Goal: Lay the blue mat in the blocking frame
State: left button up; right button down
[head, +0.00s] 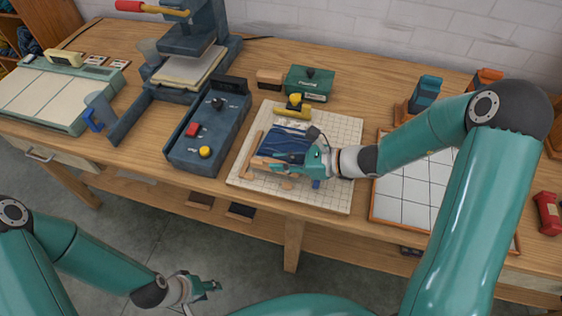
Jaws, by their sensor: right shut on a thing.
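The blue mat (288,140), dark blue with paler streaks, is over the white gridded board (340,130) in the middle of the bench. Tan wooden pieces show at its left and front; I cannot tell whether they form the blocking frame. My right gripper (303,161) is shut at the mat's front right edge, apparently on the mat. The gripper hides part of that edge, and I cannot tell whether the mat touches the board. A wood-rimmed tray with white tiles (397,205) lies to the right. My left gripper (204,297) is empty and looks open, low over the floor.
A yellow-handled tool (293,107) lies behind the mat. A green box (309,84) and a wooden block (270,79) stand at the back. A dark control box (208,132) and a press (190,50) are to the left. A red object (547,213) stands far right.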

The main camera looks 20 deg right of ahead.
jog(key=shift+f+b, duration=0.6)
jog(key=shift+b, duration=0.1)
jog(key=shift+s, duration=0.1)
jog(key=c, duration=1.1)
grip_release()
jog(key=shift+f, duration=0.1)
